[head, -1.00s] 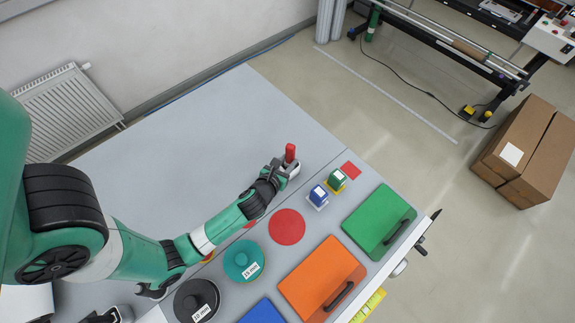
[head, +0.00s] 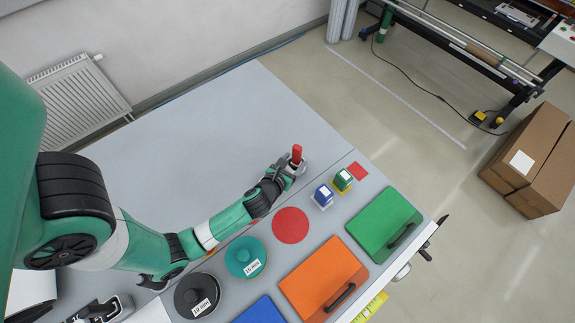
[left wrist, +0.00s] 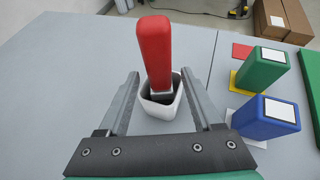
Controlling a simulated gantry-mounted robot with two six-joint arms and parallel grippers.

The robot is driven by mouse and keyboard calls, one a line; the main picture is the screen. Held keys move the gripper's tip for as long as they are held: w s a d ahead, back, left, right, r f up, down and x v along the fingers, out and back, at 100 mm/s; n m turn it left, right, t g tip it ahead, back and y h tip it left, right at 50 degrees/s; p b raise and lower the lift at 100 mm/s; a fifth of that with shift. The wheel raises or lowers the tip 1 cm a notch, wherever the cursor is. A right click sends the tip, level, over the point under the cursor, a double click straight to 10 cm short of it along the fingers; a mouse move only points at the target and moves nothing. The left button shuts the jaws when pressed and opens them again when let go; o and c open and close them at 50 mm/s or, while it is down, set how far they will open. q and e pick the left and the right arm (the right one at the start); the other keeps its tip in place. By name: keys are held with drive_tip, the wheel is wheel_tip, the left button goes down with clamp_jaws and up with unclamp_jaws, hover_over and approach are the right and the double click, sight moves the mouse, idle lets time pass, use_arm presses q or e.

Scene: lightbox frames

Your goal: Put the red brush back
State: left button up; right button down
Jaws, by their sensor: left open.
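The red brush (left wrist: 154,45) shows as a tall red handle standing nearly upright in a white cup (left wrist: 170,110) in the left wrist view; its lower end is hidden inside the cup. In the head view the brush (head: 297,153) stands on the grey table at the end of my left arm. My left gripper (left wrist: 160,78) is open, with one finger on each side of the brush and cup. The gripper (head: 292,169) partly hides the cup in the head view. My right gripper is not clearly in view.
A bare red square (head: 358,171) lies near the table edge, beside a green block (head: 343,179) and a blue block (head: 324,195). A red disc (head: 290,225), teal and black weights, and coloured boards lie nearer. The table's far left is clear.

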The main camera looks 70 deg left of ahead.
use_arm(q)
drive_tip(key=p+v, duration=0.1)
drive_tip(key=v, duration=1)
drive_tip(key=shift+s+d+r+p, duration=0.2)
drive_tip(key=shift+s+p, duration=0.05)
drive_tip(key=shift+p, duration=0.05)
drive_tip(key=w+d+r+n+t+h, duration=0.1)
drive_tip(key=w+d+r+n+t, duration=0.2)
drive_tip(key=w+r+n, duration=0.6)
drive_tip(key=w+d+r+n+t+h, duration=0.1)
drive_tip(key=w+d+r+n+t, duration=0.3)
drive_tip(key=r, duration=0.9)
drive_tip(key=w+d+r+n+t+h, duration=0.1)
drive_tip(key=w+r+n+t+h, duration=0.2)
drive_tip(key=w+r, duration=0.65)
drive_tip(key=s+d+r+n+t+h, duration=0.2)
drive_tip(key=s+r+n, duration=0.1)
drive_tip(key=r, duration=0.7)
drive_tip(key=s+d+r+n+t+h, duration=0.1)
drive_tip(key=s+d+r+n+t, duration=0.1)
drive_tip(key=r, duration=0.9)
drive_tip(key=s+d+r+n+t+h, duration=0.2)
drive_tip(key=s+d+r+n+t, duration=0.1)
drive_tip(key=r, duration=0.7)
drive_tip(key=s+n+t, duration=0.1)
drive_tip(key=n, duration=0.1)
drive_tip(key=shift+s+r+n+h, duration=0.2)
drive_tip(key=shift+s+n+h, duration=0.1)
